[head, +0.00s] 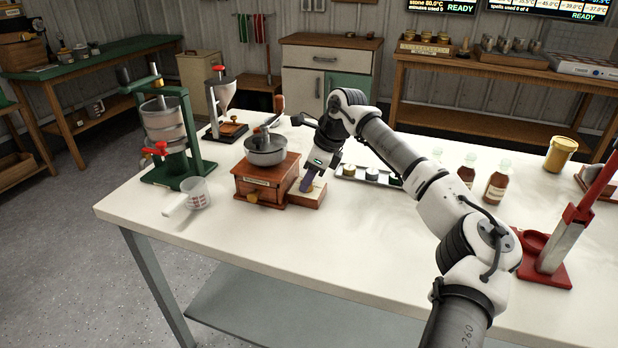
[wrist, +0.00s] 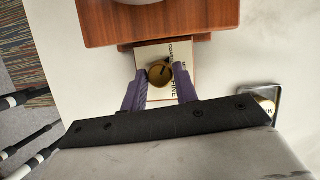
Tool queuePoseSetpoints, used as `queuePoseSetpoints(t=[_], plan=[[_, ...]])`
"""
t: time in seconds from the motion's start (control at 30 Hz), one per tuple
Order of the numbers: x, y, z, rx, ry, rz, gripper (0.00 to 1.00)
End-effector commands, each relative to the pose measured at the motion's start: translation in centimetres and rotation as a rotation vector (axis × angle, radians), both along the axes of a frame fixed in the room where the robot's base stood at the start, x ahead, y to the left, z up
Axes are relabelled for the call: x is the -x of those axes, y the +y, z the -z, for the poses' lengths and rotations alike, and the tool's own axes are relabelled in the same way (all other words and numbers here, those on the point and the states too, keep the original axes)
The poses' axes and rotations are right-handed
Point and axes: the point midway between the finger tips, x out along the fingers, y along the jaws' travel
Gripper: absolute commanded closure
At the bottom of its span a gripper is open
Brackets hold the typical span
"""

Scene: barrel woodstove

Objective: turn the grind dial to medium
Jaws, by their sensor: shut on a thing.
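The grind dial (wrist: 159,73) is a small round brass knob with a dark pointer mark, on a pale lettered plate (wrist: 150,52). The mark points toward the upper right in the wrist view; the lettering is partly covered and hard to read. My gripper (wrist: 160,78) is shut on the dial, one purple finger on each side. In the head view my gripper (head: 308,183) reaches down to the small wooden block (head: 306,200) beside the coffee grinder (head: 262,183), a wooden box with a metal bowl and crank. The dial is hidden there.
A green press (head: 190,135) and a measuring cup (head: 197,193) stand left of the grinder. A tray of small jars (head: 350,172) lies behind my wrist, with brown bottles (head: 495,187) and a red lever press (head: 560,240) to the right. The white table's front is clear.

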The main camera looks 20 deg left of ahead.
Motion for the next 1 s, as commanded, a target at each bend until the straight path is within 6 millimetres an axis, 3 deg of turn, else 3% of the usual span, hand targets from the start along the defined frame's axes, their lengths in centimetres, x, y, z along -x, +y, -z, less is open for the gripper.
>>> queuePoseSetpoints(t=[0.27,1.0], plan=[[0.13,-0.05,0.12,0.001,-0.002,0.163,0.93],[0.45,0.15,0.20,0.000,-0.004,0.816,0.93]])
